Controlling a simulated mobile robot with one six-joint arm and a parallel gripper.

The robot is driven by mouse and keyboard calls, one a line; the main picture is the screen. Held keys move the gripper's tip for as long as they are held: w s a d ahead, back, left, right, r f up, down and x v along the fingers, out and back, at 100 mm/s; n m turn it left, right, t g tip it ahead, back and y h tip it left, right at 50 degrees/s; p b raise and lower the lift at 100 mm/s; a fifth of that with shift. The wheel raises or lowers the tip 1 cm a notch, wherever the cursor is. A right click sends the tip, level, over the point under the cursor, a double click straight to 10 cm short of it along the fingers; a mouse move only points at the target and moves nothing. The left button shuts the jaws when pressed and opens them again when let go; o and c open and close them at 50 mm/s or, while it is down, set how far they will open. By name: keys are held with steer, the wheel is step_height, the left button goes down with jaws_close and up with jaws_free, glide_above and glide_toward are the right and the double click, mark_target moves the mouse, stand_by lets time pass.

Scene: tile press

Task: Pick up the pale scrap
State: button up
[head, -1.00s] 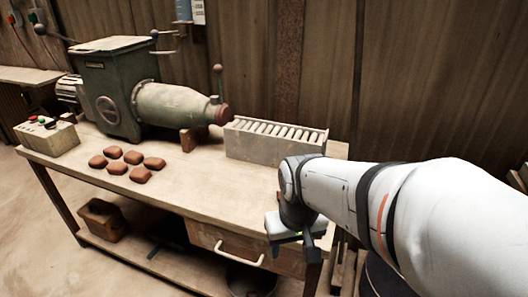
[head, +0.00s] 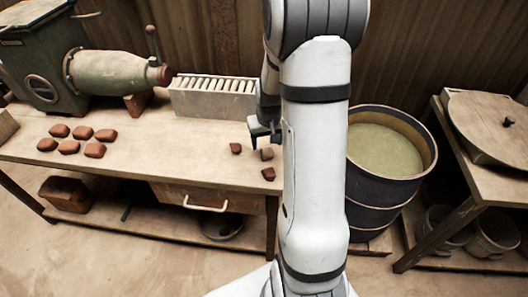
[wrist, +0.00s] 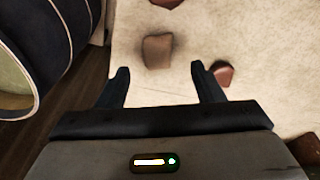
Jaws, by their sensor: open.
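The pale scrap (head: 267,154) is a small grey-brown lump on the workbench top near its right end. In the wrist view the pale scrap (wrist: 157,50) lies just beyond the fingertips, roughly centred between them. My gripper (head: 264,141) is open and empty, above the bench behind the scrap in the head view; in the wrist view its two fingers (wrist: 160,69) are spread apart. A redder scrap (head: 235,148) lies to the left, close to one fingertip in the wrist view (wrist: 221,73). Another red scrap (head: 268,174) lies nearer the bench's front edge.
A grey slotted rack (head: 213,97) stands at the back of the workbench (head: 180,150). Several red-brown tiles (head: 95,150) lie to the left, before the green press (head: 45,70). A dark drum (head: 385,190) stands right of the bench, with another table (head: 478,140) beyond.

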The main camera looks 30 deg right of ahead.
mark_target(267, 151)
steer(key=f, duration=0.4)
steer(key=shift+w+d+f, duration=0.15)
steer(key=shift+w+f, duration=0.2)
steer(key=shift+f, duration=0.05)
steer(key=shift+c, duration=0.5)
steer(key=c, duration=1)
